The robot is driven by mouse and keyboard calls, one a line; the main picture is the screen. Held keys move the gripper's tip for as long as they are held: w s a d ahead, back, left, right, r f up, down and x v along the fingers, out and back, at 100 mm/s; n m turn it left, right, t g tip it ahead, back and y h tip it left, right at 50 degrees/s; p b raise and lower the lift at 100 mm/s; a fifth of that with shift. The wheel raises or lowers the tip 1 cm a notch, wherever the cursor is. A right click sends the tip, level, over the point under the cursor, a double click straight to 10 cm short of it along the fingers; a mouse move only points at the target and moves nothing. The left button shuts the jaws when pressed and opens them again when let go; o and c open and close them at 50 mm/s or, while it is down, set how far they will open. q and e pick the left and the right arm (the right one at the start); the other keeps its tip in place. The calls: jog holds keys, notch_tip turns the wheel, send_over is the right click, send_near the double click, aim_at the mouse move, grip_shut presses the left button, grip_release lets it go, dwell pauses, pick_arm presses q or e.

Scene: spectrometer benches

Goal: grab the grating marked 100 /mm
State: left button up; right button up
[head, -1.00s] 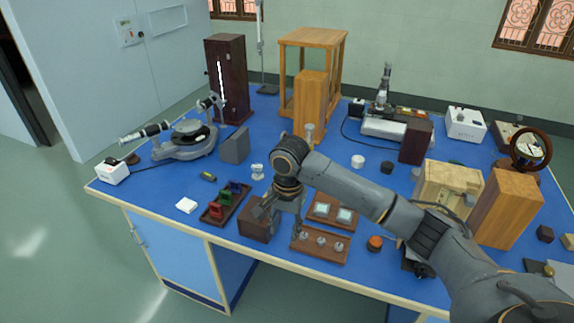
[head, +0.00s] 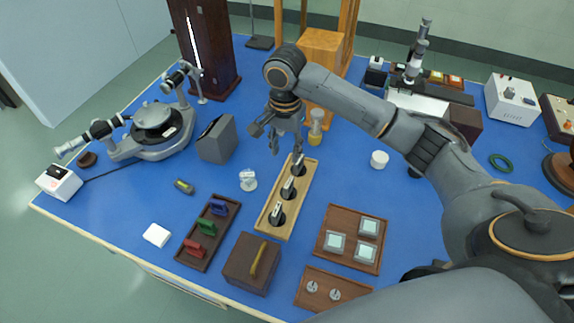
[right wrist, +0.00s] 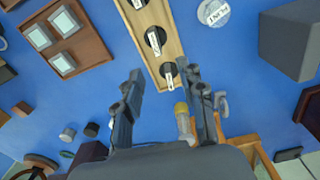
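A long pale wooden tray (head: 266,232) holds a row of black round pieces, each with an upright white-labelled part: a near one (head: 277,212), a middle one (head: 288,189) and a far one (head: 299,167). The right wrist view shows them too, with a label (right wrist: 154,41) too small to read. I cannot tell which piece, if any, is marked 100 /mm. My right gripper (head: 287,148) is open and empty, above the far end of the tray. In the right wrist view its fingers (right wrist: 163,78) stand apart with the far piece between them in the picture. My left gripper is out of view.
A dark tray (head: 187,254) holds red, green and blue pieces. A brown box (head: 238,275) with a handle and a brown tray (head: 338,217) of glass squares flank the pale tray.

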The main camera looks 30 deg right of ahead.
send_over(289, 182)
jog(key=f, duration=0.4)
jog(key=shift+w+a+f+p, duration=0.15)
jog(key=shift+a+f+p, duration=0.15)
jog(key=shift+f, duration=0.05)
notch_tip(289, 182, down, 3)
jog(key=shift+r, duration=0.2)
jog(key=shift+d+f+p, duration=0.15)
jog(key=shift+f+p, duration=0.25)
jog(key=shift+f, duration=0.55)
jog(key=f, duration=0.3)
jog(key=shift+s+d+f+p, duration=0.15)
jog(key=shift+s+f+p, duration=0.1)
jog(key=shift+p, duration=0.1)
jog(key=shift+f, duration=0.3)
jog(key=shift+w, duration=0.1)
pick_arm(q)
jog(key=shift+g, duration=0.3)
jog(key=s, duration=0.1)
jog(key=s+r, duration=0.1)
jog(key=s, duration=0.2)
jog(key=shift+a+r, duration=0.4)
pick_arm(e)
grip_shut()
